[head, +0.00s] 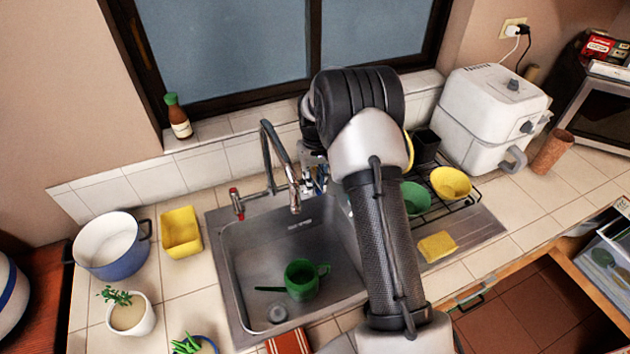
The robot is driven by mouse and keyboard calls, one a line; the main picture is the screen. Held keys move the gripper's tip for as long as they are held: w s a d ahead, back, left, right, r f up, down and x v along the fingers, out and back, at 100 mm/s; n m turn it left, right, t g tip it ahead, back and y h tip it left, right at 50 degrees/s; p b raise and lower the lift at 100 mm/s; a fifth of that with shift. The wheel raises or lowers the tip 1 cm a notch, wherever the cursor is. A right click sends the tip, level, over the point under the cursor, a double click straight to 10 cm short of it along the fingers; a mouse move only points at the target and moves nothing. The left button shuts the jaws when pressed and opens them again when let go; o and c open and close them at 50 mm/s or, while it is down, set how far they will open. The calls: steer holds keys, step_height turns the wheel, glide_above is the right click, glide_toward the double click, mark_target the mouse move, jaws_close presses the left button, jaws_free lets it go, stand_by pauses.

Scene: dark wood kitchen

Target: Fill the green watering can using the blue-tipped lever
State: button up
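The green watering can (301,281) sits in the sink basin (245,255), with its thin spout pointing left and its handle on the right. The curved metal faucet (268,150) arches over the basin, and its outlet is above the can. No water stream is visible. A red-tipped lever (236,203) stands left of the faucet. My gripper (314,180) is right of the faucet outlet, partly hidden behind my arm. Small bluish bits show there, but I cannot tell the blue-tipped lever from the gripper. I cannot see whether its fingers are open or shut.
A yellow tub (181,232), a blue pot (110,245) and a potted plant (130,313) stand left of the sink. Right are a drying rack with a yellow bowl (451,184), a yellow sponge (437,246) and a white air fryer (490,115). A window is behind.

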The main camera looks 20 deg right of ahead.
jaws_close()
stand_by(0.4)
steer(key=shift+w+d+n, duration=0.1)
steer(key=shift+d+n, duration=0.85)
steer(key=shift+n, duration=0.45)
steer(key=shift+o, duration=1.6)
jaws_free()
step_height(320, 180, up, 12)
